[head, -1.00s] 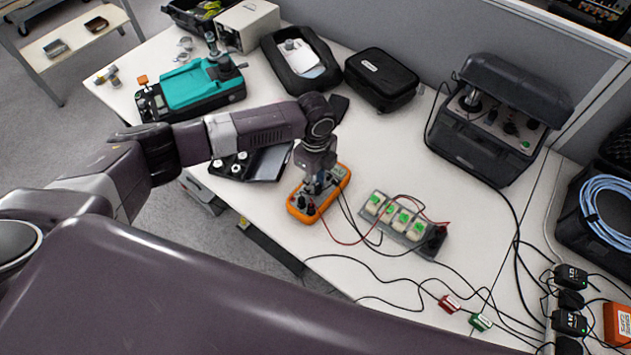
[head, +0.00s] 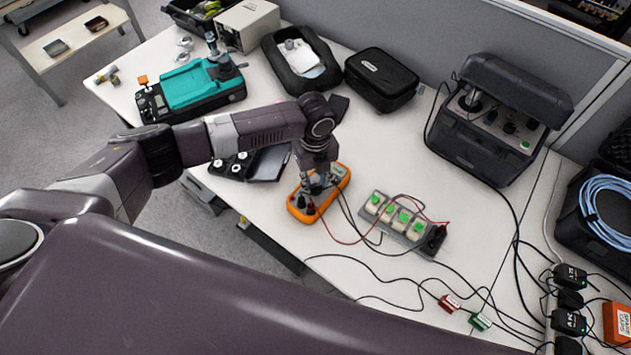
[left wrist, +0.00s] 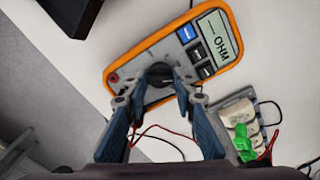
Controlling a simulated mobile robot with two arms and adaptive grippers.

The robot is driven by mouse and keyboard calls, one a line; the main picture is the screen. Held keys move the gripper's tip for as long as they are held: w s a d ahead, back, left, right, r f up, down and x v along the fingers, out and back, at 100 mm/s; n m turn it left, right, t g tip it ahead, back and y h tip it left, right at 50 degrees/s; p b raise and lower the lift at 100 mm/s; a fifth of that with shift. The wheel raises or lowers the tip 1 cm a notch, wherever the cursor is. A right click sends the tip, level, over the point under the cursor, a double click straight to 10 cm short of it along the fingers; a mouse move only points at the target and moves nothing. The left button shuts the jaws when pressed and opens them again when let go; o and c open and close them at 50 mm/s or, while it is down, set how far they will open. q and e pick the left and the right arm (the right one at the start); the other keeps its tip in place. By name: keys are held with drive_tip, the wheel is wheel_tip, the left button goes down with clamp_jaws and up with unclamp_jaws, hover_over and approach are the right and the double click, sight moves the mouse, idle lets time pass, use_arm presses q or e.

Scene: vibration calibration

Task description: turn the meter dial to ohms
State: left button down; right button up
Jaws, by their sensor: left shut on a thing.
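The orange-edged meter (head: 294,210) lies flat near the table's front edge. It also shows in the left wrist view (left wrist: 138,58), where its display (left wrist: 218,37) reads "OHM". My left gripper (head: 317,187) points down over the middle of the meter. In the left wrist view its fingertips (left wrist: 160,90) are shut on the dark round dial (left wrist: 159,73), one on each side. The dial's pointer and markings are largely hidden by the fingers. My right gripper is not in view.
A block with green-topped units (head: 396,217) sits right of the meter, with red and black leads (head: 347,237) between them. A dark open case (head: 268,163) lies left of the meter. A black case (head: 381,78) stands behind. Cables cross the table's right front.

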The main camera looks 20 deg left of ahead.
sight(316, 186)
use_arm(q)
drive_tip(key=shift+w+m, duration=0.1)
drive_tip(key=shift+m, duration=0.8)
drive_tip(key=shift+r, duration=0.1)
drive_tip(key=c, duration=1.6)
unclamp_jaws()
wheel_tip(316, 186, up, 12)
